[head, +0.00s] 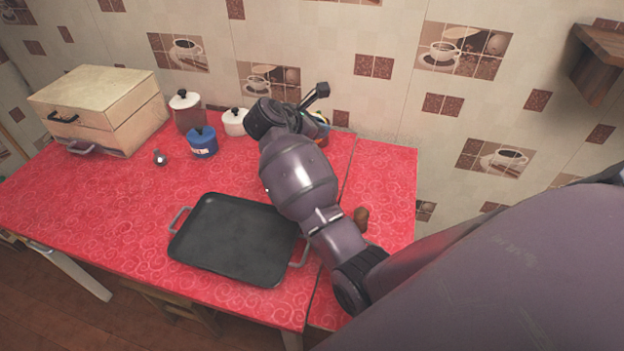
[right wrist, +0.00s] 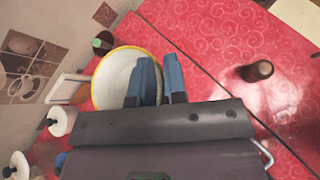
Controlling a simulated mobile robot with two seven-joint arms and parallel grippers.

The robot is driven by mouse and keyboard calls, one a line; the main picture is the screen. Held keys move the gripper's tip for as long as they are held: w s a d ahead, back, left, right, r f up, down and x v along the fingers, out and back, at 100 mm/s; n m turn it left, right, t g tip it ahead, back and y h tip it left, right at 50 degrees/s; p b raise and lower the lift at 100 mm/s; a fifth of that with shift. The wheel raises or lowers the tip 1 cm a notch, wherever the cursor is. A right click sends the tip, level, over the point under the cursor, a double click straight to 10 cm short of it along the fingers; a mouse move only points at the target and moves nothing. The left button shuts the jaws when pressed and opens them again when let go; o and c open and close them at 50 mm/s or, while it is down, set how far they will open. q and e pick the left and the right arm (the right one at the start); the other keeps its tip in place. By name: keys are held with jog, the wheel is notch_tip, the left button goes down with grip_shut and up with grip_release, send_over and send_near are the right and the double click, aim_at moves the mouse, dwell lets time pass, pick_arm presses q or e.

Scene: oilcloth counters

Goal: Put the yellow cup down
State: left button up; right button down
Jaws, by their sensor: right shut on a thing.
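The yellow cup (right wrist: 112,82) shows in the right wrist view as a round, pale interior with a yellow rim, seen from above. My right gripper (right wrist: 158,62) is shut on its wall at the right side, with one blue finger inside the cup and the other outside. In the head view my right arm reaches over the back right of the red counter (head: 120,200) and hides most of the cup and the gripper. I cannot tell whether the cup's base touches the counter. My left gripper is not in view.
A black tray (head: 235,240) lies at the front. A blue pot (head: 203,142), a lidded brown jar (head: 187,115) and a white pot (head: 234,122) stand at the back, left of my arm. A wooden box (head: 100,105) is far left. A brown item (head: 361,218) stands right.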

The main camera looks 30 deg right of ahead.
notch_tip(320, 180, down, 15)
jog(key=b, duration=0.3)
jog(key=shift+f+b, duration=0.15)
jog(key=shift+b, duration=0.25)
jog(key=shift+f, duration=0.45)
jog(key=shift+r, duration=0.1)
jog(key=c, duration=1.2)
grip_release()
jog(key=shift+o, duration=0.2)
